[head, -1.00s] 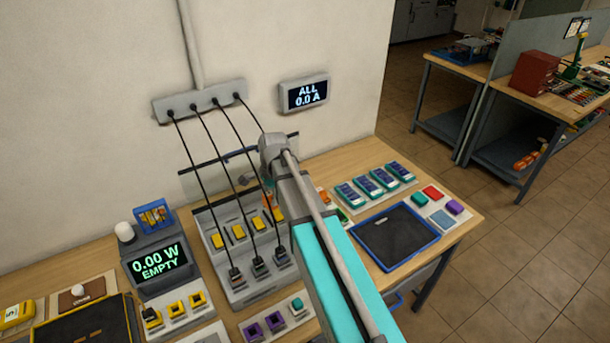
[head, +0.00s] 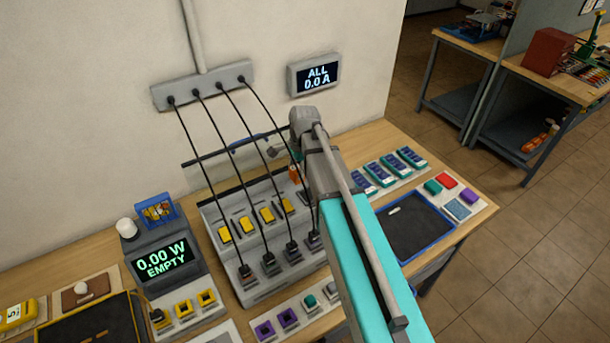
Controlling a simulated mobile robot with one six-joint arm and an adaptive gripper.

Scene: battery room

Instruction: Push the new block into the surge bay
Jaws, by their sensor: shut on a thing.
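My gripper (head: 279,152) is only partly in view, beyond my wrist, over the back right of the grey bay unit (head: 268,293). My arm covers most of it. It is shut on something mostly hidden. A small orange piece (head: 294,173) shows just below it; I cannot tell whether this is the new block or whether it touches the unit. The bay unit has several yellow pieces (head: 246,224) in a row and several black cable plugs (head: 268,261) in front. No label shows which bay is the surge bay, and my arm hides the unit's right end.
A meter (head: 160,258) reads 0.00 W EMPTY. A wall display (head: 315,73) reads ALL 0.0 A. Cables hang from a wall strip (head: 204,86) across the unit. Teal-and-blue modules (head: 394,168) and a blue-rimmed tray (head: 454,232) lie to the right.

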